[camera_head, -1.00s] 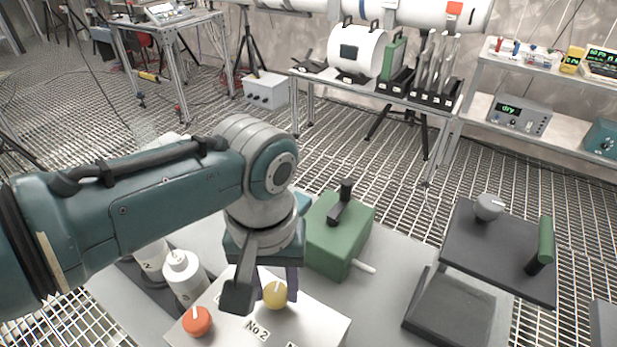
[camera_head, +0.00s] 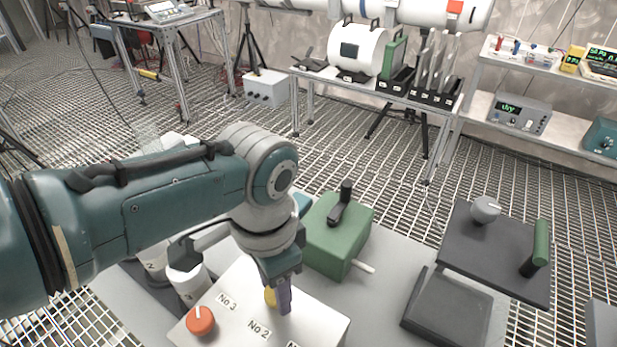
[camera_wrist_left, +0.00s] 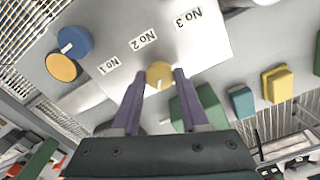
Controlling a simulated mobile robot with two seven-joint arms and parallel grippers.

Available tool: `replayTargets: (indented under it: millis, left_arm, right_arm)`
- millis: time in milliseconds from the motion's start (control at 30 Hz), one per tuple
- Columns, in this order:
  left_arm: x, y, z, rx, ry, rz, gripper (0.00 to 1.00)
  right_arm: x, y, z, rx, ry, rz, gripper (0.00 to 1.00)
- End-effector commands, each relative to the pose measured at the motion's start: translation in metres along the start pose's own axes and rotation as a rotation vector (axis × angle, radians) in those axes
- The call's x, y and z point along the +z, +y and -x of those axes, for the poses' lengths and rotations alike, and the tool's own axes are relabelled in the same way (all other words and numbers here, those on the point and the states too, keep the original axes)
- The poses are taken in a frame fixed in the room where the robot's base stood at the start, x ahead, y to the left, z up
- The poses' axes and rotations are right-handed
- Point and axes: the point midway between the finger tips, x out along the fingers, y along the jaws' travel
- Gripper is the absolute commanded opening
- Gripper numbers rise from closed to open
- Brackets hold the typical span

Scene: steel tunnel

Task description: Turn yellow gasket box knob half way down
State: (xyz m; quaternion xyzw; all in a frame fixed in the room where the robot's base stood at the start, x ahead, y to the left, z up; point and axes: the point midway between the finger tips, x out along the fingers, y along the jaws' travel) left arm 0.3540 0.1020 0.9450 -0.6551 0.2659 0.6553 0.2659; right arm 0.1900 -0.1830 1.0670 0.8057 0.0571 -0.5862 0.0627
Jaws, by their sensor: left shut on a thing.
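The yellow knob (camera_head: 270,297) sits on top of the white box (camera_head: 235,285), near the "No 2" label. My left gripper (camera_head: 278,299) points down at it, and a purple finger covers much of the knob in the head view. In the left wrist view the yellow knob (camera_wrist_left: 160,74) lies between the two fingertips (camera_wrist_left: 159,76), which are shut on it. A pale pointer mark shows on the knob's side towards the gripper's palm. My right gripper is in neither view.
An orange-red knob (camera_head: 200,320) is on the same box. A green box with a black lever (camera_head: 335,232) stands just behind.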

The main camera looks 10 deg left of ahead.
Motion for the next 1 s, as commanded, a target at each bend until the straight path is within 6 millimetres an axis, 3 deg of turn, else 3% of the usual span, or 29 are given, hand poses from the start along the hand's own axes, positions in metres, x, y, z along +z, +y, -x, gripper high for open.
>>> replayTargets:
  millis: [600,1000]
  left_arm:
    - [0.0002,-0.0010,-0.0006,-0.001,-0.001,-0.578,0.00]
    - [0.0001,-0.0010,-0.0005,-0.001,-0.001,-0.856,0.00]
  right_arm:
    - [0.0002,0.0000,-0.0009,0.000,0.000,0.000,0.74]
    - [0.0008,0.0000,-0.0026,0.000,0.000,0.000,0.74]
